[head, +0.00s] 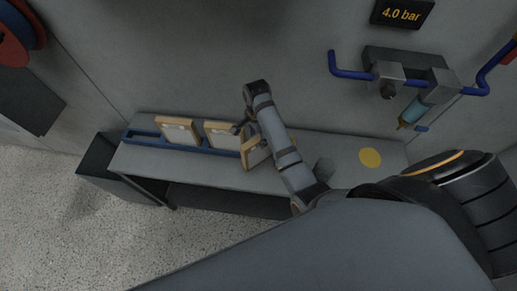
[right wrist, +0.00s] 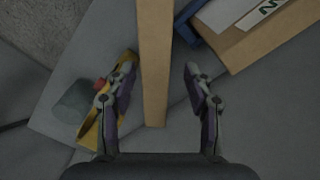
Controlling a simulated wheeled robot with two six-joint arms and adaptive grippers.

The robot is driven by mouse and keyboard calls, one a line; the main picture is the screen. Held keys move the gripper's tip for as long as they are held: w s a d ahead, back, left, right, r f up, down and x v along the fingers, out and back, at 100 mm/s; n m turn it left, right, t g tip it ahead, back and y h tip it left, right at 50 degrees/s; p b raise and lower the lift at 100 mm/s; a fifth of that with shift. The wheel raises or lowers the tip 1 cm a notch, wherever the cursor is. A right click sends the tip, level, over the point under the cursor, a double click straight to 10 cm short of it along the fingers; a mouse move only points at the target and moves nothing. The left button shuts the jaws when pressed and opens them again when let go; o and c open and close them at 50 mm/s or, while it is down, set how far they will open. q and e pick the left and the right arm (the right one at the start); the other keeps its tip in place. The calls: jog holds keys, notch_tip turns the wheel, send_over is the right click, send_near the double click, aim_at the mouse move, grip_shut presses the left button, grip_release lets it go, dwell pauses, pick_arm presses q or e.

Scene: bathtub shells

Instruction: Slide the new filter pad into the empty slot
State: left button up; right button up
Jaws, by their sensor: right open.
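A blue rack (head: 143,138) lies along the bench, its left end bare. Two wood-framed pads with pale faces, a left one (head: 177,130) and a middle one (head: 222,136), stand in it. A third wood-framed pad (head: 256,152) is tilted at the rack's right end, partly hidden by my right arm; I cannot tell whether it sits in the rack. My right gripper (head: 243,128) is beside these pads. In the right wrist view my right gripper (right wrist: 160,72) is open, with a long wooden frame edge (right wrist: 155,45) between its fingers, gaps showing either side. My left gripper is not in view.
Blue pipework (head: 350,74) and a "4.0 bar" display (head: 402,14) are on the wall. A dark bin (head: 100,165) stands at the bench's left end.

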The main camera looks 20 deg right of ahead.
aim_at(259, 146)
jog(key=shift+f, duration=0.65)
jog(key=f+p, duration=0.2)
jog(key=f, duration=0.2)
jog(key=shift+s, duration=0.2)
jog(key=shift+d+f, duration=0.1)
jog(key=shift+f, duration=0.4)
grip_shut()
